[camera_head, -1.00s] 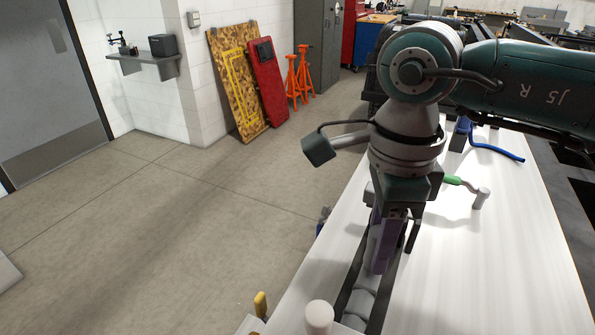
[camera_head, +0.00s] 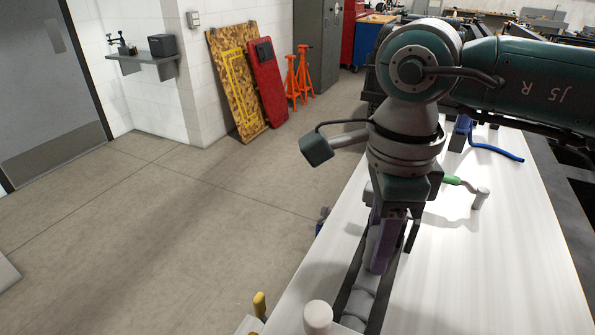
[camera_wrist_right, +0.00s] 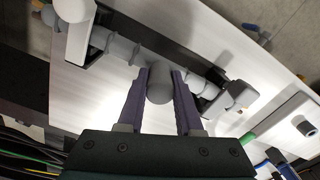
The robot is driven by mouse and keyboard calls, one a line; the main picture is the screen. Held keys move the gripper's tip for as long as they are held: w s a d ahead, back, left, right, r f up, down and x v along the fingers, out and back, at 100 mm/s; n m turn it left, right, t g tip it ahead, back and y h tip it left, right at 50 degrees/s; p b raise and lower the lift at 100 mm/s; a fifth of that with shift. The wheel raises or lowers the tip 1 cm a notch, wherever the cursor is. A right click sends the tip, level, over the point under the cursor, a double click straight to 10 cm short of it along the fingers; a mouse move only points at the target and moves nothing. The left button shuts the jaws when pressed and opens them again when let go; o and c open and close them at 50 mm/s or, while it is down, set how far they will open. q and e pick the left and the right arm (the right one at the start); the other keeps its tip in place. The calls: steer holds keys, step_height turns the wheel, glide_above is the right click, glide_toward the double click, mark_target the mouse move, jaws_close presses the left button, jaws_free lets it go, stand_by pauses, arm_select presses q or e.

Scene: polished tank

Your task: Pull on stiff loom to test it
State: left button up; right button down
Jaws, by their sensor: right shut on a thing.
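The loom (camera_head: 357,306) is a thick grey ribbed tube lying along a dark channel on the white bench. It also shows in the right wrist view (camera_wrist_right: 122,48), crossing behind the fingers. My right gripper (camera_head: 379,268) points down over it. In the right wrist view its two purple fingers (camera_wrist_right: 160,95) are shut on a short, round grey piece (camera_wrist_right: 160,84) at the loom. I cannot tell clearly how this piece joins the tube. In the head view the fingers hide the gripped spot. My left gripper is not in view.
A pale round post (camera_head: 318,316) and a yellow handle (camera_head: 260,304) stand near the bench's front left. The white bench top (camera_head: 480,270) is clear at right.

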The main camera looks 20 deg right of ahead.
steer(key=shift+s+a, duration=0.15)
steer(key=shift+a, duration=0.15)
steer(key=c, duration=0.8)
jaws_free()
steer(key=shift+f, duration=0.15)
steer(key=o, duration=0.3)
steer(key=shift+d, duration=0.1)
step_height(320, 180, up, 7)
steer(key=p, duration=0.5)
